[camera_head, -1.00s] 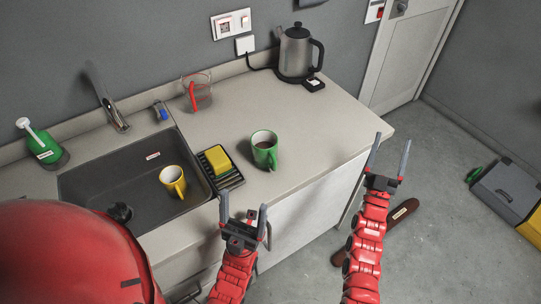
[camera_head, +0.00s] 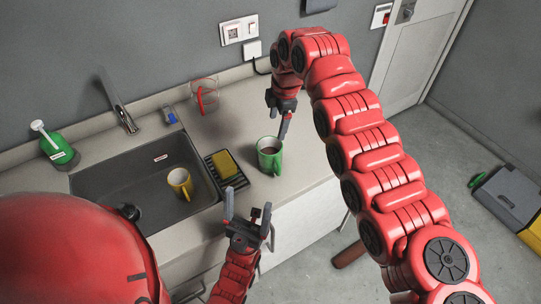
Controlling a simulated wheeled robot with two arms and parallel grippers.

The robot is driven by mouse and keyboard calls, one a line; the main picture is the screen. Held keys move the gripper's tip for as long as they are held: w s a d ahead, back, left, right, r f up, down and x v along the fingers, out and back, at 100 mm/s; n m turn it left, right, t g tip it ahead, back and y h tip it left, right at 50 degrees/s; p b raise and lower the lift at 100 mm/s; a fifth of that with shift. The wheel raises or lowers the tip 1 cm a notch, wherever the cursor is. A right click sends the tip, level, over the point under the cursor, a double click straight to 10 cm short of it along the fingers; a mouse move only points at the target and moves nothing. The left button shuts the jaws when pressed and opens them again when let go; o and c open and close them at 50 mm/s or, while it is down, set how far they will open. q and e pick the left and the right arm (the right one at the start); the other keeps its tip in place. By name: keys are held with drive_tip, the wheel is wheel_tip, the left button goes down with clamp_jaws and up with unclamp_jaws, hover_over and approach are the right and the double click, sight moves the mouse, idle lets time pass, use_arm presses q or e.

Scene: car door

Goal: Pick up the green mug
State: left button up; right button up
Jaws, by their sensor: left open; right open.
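The green mug (camera_head: 267,156) stands upright on the counter, right of the sponge rack, with dark contents inside. My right gripper (camera_head: 284,130) points down just above and behind the mug's rim; its fingers are seen nearly edge-on. It looks apart from the mug, though the exact gap is hard to judge. My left gripper (camera_head: 246,205) is open and empty in front of the counter edge, below the mug in the picture.
A yellow mug (camera_head: 177,180) sits in the dark sink (camera_head: 100,186). A yellow sponge (camera_head: 223,162) lies on a black rack left of the green mug. A measuring cup with a red handle (camera_head: 203,96) stands near the wall. My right arm hides the kettle area.

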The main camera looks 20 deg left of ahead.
drive_tip(key=s+d+r+n+h, duration=0.1)
drive_tip(key=s+d+r, duration=0.1)
drive_tip(key=s+r, duration=0.15)
drive_tip(key=g+p, duration=0.1)
drive_tip(key=p, duration=0.4)
approach(278, 171)
drive_tip(key=shift+h, duration=0.3)
drive_tip(key=f, duration=0.2)
drive_tip(key=w+f, duration=0.1)
drive_tip(key=f, duration=0.1)
drive_tip(key=w+f, duration=0.1)
drive_tip(key=f, duration=0.1)
drive_tip(key=shift+w+a+f, duration=0.15)
drive_tip(key=shift+a+f, duration=0.15)
drive_tip(key=shift+a, duration=0.1)
drive_tip(key=shift+f+p, duration=0.25)
drive_tip(key=shift+p, duration=0.25)
drive_tip(key=shift+s+a+f+p, duration=0.1)
drive_tip(key=shift+s+f+p, duration=0.2)
drive_tip(key=shift+f+p, duration=0.35)
drive_tip(key=shift+s+a+f+p, duration=0.1)
drive_tip(key=shift+s+f+p, duration=0.2)
drive_tip(key=shift+f+p, duration=0.3)
drive_tip(key=shift+w+f+b, duration=0.1)
drive_tip(key=shift+f+b, duration=0.25)
drive_tip(key=shift+f, duration=0.3)
drive_tip(key=shift+w+f, duration=0.1)
drive_tip(key=shift+f, duration=0.5)
drive_tip(key=shift+c, duration=0.3)
